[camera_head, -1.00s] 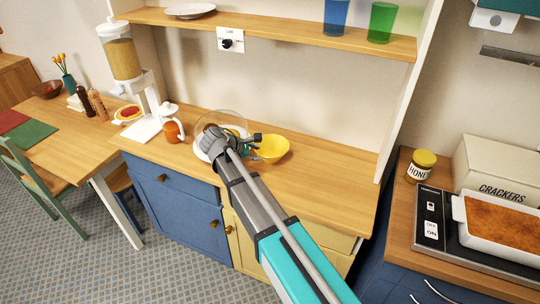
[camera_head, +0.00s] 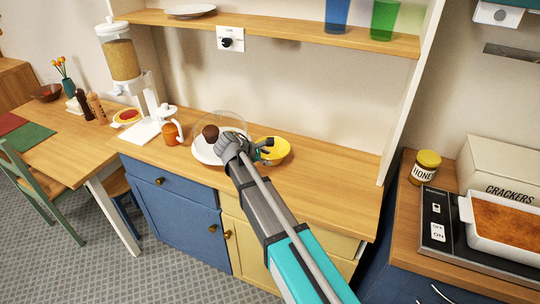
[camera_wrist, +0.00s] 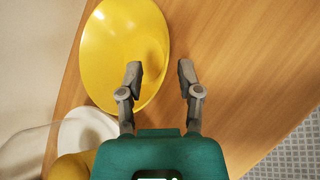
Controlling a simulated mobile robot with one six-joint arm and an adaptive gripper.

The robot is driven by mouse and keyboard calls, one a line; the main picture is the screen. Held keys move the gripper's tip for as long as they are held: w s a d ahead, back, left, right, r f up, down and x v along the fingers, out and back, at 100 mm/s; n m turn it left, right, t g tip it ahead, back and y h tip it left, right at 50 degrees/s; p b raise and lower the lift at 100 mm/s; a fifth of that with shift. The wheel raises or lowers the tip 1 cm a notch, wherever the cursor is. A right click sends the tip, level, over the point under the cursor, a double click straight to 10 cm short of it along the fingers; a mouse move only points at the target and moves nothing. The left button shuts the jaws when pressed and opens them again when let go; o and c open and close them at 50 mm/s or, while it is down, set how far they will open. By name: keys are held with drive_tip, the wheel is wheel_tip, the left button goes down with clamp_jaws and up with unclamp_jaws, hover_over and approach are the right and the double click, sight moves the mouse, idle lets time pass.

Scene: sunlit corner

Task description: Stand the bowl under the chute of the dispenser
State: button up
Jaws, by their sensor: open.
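The yellow bowl (camera_head: 277,151) stands upright on the wooden counter, right of a white plate. In the wrist view the bowl (camera_wrist: 112,45) fills the upper left. My gripper (camera_wrist: 160,73) is open and empty. Its left finger overlaps the bowl's inside and its right finger is over bare wood, so the bowl's edge lies between them in the picture; contact cannot be told. In the head view my gripper (camera_head: 265,150) partly covers the bowl's left side. The dispenser (camera_head: 122,58), with a clear grain-filled hopper, stands at the counter's left end, its chute above a white base (camera_head: 140,131).
An orange mug (camera_head: 170,134) and a white plate (camera_head: 203,152) with a brown item and clear dome lie between dispenser and bowl. A shelf (camera_head: 290,38) hangs above. The counter right of the bowl (camera_head: 335,180) is clear.

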sight(279, 161)
drive_tip(key=shift+f+b+x, duration=0.25)
drive_tip(key=shift+b+x, duration=1)
drive_tip(key=shift+x, duration=0.4)
drive_tip(key=shift+b+x, duration=0.55)
drive_tip(key=shift+x, duration=0.25)
clamp_jaws()
